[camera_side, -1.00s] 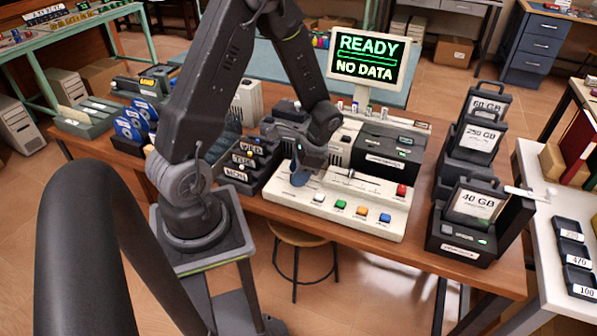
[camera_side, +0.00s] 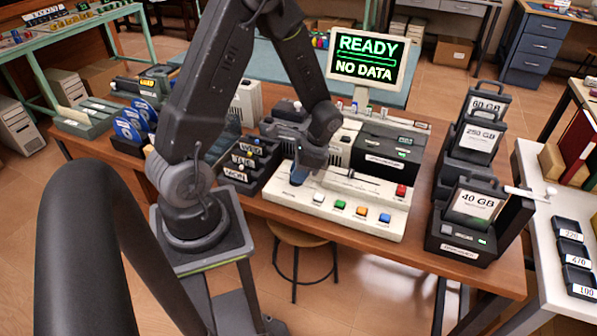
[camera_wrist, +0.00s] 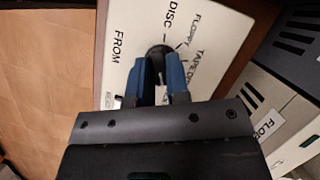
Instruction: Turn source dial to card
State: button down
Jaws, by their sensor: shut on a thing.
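The source dial (camera_wrist: 157,54) is a dark round knob on a cream panel (camera_wrist: 125,40) printed FROM, with DISC, FLOPPY and a partly covered TAPE label around it. No CARD label is readable in the wrist view. My gripper (camera_wrist: 160,75) is shut on the dial, its two blue fingers on either side of it. The dial's pointer direction is hard to tell. In the side view, my gripper (camera_side: 298,176) is down at the left end of the cream console (camera_side: 370,224), and its wrist hides the dial.
A monitor (camera_side: 366,58) behind the console reads READY, NO DATA. Push buttons (camera_side: 340,205) line the console front. Dark racks labelled with days (camera_side: 240,170) stand close on the left. Drive units (camera_side: 470,205) stand on the right.

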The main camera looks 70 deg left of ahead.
jog(key=m, duration=0.1)
jog(key=m+y, duration=0.1)
jog(key=m, duration=0.1)
jog(key=shift+s+d+f+m, duration=0.1)
jog(key=shift+s+f+m, duration=0.15)
jog(key=shift+m, duration=0.15)
jog(key=shift+r+m+t+y, duration=0.1)
jog(key=shift+m+t+y, duration=0.55)
jog(key=shift+m, duration=0.95)
jog(key=shift+s+m, duration=0.1)
jog(key=shift+m, duration=0.2)
jog(key=c, duration=1.1)
grip_release()
jog(key=v, duration=1.4)
jog(key=shift+r+t, duration=0.15)
jog(key=shift+t, duration=0.1)
